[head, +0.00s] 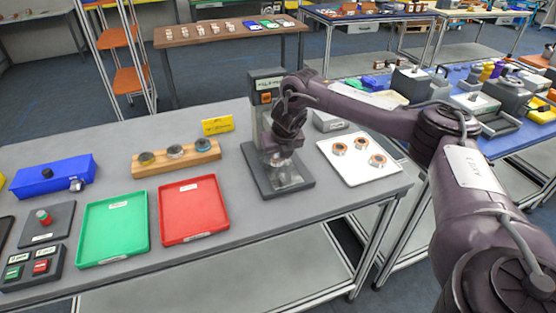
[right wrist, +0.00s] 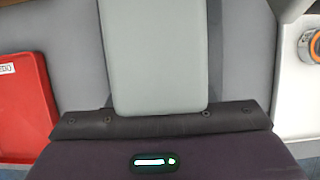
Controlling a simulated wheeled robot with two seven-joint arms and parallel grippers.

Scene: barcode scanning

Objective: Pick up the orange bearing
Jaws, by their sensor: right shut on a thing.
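Orange-and-metal bearings lie on a white tray (head: 330,172) at the right of the table: a left one (head: 338,149), a back one (head: 361,143) and a front one (head: 377,160). Part of an orange bearing (right wrist: 309,46) shows at the right edge of the right wrist view. My right gripper (head: 281,160) points down over the dark base (head: 284,189) of a grey stand, left of the white tray. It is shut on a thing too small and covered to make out. The right wrist view does not show its fingertips. My left gripper is out of view.
The stand's grey column (head: 263,105) rises close behind my right gripper. A red tray (head: 193,209) and green tray (head: 113,229) lie left. A wooden holder (head: 177,158) carries three ring-like parts. A blue box (head: 53,176) and button panel (head: 33,268) are farther left.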

